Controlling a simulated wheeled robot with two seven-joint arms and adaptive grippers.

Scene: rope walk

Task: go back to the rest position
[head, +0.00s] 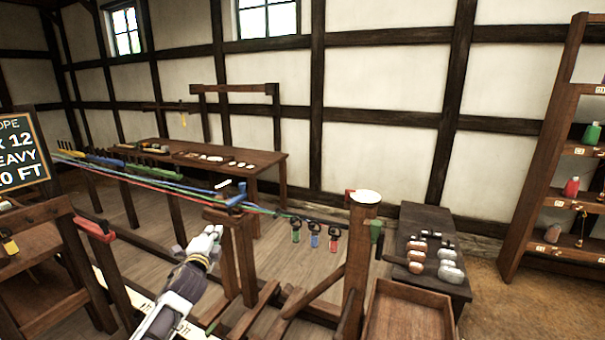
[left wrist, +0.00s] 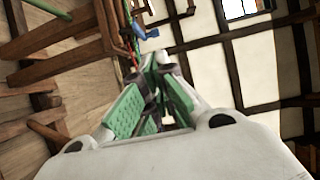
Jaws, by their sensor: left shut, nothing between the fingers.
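My left gripper (head: 212,236) is in the lower left-middle of the head view, at the end of my pale arm coming up from the bottom edge. It is shut and holds nothing. In the left wrist view its green-padded fingers (left wrist: 165,62) come together at the tips. It is in front of the wooden post (head: 243,258) that carries the coloured ropes; whether it touches the post I cannot tell. My right gripper does not show in either view.
Red, green and blue ropes (head: 150,183) run across at left. A round-topped post (head: 357,250) with hanging tags stands right of the gripper. A dark bench (head: 455,288) holds several metallic pieces. A brown tray (head: 410,318) is in front; a shelf (head: 545,180) stands at right.

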